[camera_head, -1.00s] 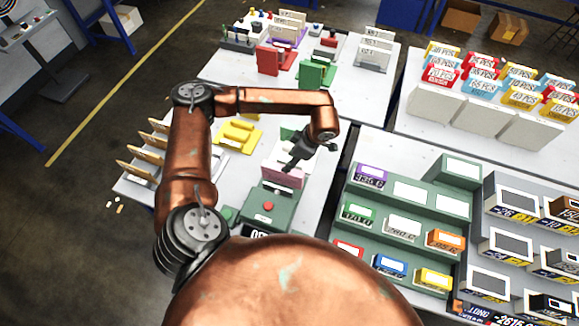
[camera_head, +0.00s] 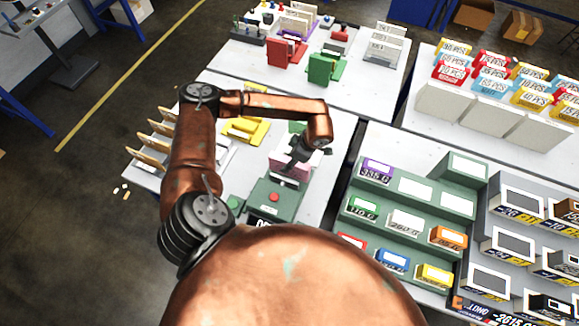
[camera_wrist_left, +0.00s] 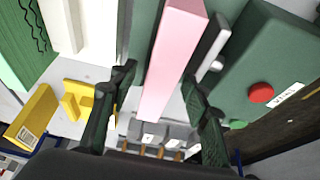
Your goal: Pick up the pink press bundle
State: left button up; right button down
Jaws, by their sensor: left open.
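The pink press bundle (camera_wrist_left: 172,62) shows in the left wrist view as a long pink block between the two dark fingers of my left gripper (camera_wrist_left: 160,110). The fingers stand apart on either side of it, with gaps visible, so the gripper is open. In the head view my left gripper (camera_head: 299,152) is over the pink block (camera_head: 290,170), behind the green box with a red button (camera_head: 274,197). The gripper hides part of the block there. My right gripper is not in view.
The green box with the red button (camera_wrist_left: 261,93) is close to the right finger. A yellow piece (camera_wrist_left: 78,100) lies left of the left finger. Green racks with labelled blocks (camera_head: 405,222) stand on the right table. Wooden upright pieces (camera_head: 150,150) line the left edge.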

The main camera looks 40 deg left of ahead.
pick_arm(q)
jog(key=shift+f, duration=0.25)
dwell(0.4)
grip_shut()
dwell(0.4)
